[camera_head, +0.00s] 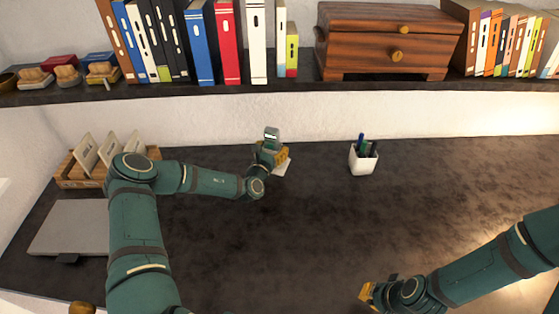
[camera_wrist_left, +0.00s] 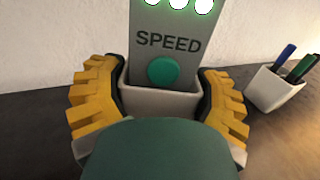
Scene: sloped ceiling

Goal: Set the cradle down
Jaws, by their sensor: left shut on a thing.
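The cradle is a white, open-topped holder (camera_wrist_left: 160,101) between the yellow fingers of my left gripper (camera_wrist_left: 158,105) in the left wrist view. A grey remote-like device (camera_wrist_left: 165,40) marked SPEED, with a green button and lit dots, stands upright in it. In the head view my left gripper (camera_head: 270,156) is at the back middle of the desk, with the device (camera_head: 272,134) showing above it and a pale part of the cradle (camera_head: 284,168) beside it. Whether the cradle touches the desk is hard to tell. My right gripper (camera_head: 372,293) is at the bottom edge, its fingers unclear.
A white pen cup (camera_head: 363,161) stands on the dark desk (camera_head: 440,190) to the right of the cradle. A wooden rack (camera_head: 75,180) and grey laptop (camera_head: 70,228) are at left. A shelf (camera_head: 290,92) with books and a wooden box (camera_head: 385,40) runs above. The middle desk is clear.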

